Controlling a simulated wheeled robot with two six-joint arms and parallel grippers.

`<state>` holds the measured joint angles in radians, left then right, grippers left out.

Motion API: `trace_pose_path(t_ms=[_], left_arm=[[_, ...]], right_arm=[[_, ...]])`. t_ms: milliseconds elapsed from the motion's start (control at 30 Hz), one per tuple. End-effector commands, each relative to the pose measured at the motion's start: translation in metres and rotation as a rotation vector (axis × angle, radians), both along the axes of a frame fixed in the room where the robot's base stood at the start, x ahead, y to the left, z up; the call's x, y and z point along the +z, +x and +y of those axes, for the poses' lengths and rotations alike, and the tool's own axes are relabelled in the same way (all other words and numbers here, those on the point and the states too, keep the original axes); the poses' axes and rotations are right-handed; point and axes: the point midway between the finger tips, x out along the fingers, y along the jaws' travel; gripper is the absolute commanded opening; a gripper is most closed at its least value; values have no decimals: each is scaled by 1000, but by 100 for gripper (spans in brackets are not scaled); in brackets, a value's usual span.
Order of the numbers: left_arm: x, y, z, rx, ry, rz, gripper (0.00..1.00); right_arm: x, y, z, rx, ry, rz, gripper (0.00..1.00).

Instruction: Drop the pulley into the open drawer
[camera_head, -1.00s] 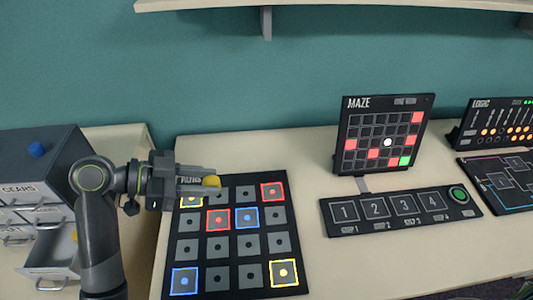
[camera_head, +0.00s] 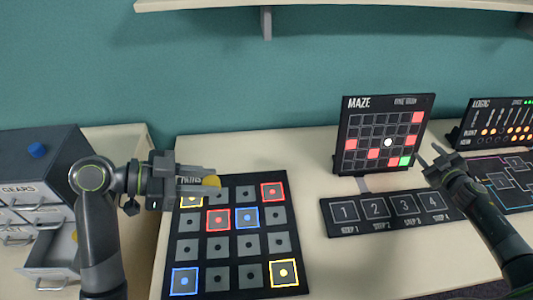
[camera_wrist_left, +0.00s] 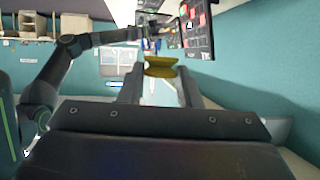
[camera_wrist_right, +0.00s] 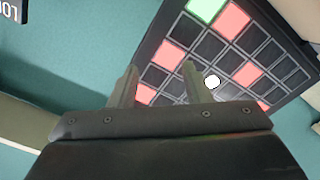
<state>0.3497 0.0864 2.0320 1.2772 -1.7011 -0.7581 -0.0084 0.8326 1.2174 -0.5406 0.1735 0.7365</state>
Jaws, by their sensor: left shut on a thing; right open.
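A yellow pulley (camera_head: 211,181) is between the fingertips of my left gripper (camera_head: 200,181), which is shut on it above the top left of the pairs board. The grooved pulley also shows in the left wrist view (camera_wrist_left: 160,67). The open drawer (camera_head: 52,262) is at the lower left, pulled out from the grey cabinet (camera_head: 40,165); my left arm hides its right part. A small yellow thing (camera_head: 75,237) shows in the drawer beside my arm. My right gripper (camera_head: 432,158) is open and empty in front of the maze panel, as the right wrist view (camera_wrist_right: 160,75) also shows.
The pairs board (camera_head: 190,246) with coloured squares lies on the table. The maze panel (camera_head: 347,125) stands behind a numbered step strip (camera_head: 352,229). A logic panel (camera_head: 480,110) is at the far right. A blue knob (camera_head: 37,150) tops the cabinet. A shelf (camera_head: 330,5) hangs above.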

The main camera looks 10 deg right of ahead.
Motion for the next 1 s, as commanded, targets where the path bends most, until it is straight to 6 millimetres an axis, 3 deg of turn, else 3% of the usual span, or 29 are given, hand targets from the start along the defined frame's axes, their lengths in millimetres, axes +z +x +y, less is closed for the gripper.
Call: trace_pose_path(t_ms=[33,200,433,700,900,1000], left_arm=[[0,0,0,0,0,0,10],[0,0,0,0,0,0,10],[0,0,0,0,0,0,10],[0,0,0,0,0,0,10],[0,0,0,0,0,0,10],[0,0,0,0,0,0,10]], right_arm=[[7,15,29,87,-8,-40,44],[26,47,122,379,-44,-162,44],[60,62,246,768,-116,-350,44],[100,43,374,1213,-230,-598,44],[124,13,448,1535,-331,-791,44],[133,-4,476,1680,-379,-880,44]])
